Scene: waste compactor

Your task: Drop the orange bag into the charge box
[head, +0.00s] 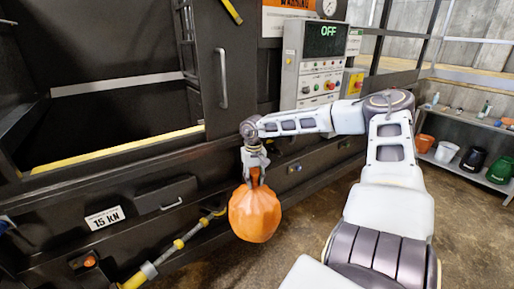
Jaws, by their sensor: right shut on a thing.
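The orange bag (255,214) is a rounded, faceted sack that hangs upright below my right gripper (255,176). The gripper points down and is shut on the bag's top. The bag hangs in front of the compactor's dark front face, below the level of the yellow-edged sill. The charge box (110,150) appears to be the dark opening at the left, with a yellow strip along its lower edge. The bag is outside it, to the right and lower. My left gripper is not in view.
A dark door with a vertical handle (222,78) stands right of the opening. A control panel (312,60) reads OFF. A yellow-grey rod (178,245) lies along the lower front. A shelf (465,165) with buckets stands at the far right. Brown floor is clear below the bag.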

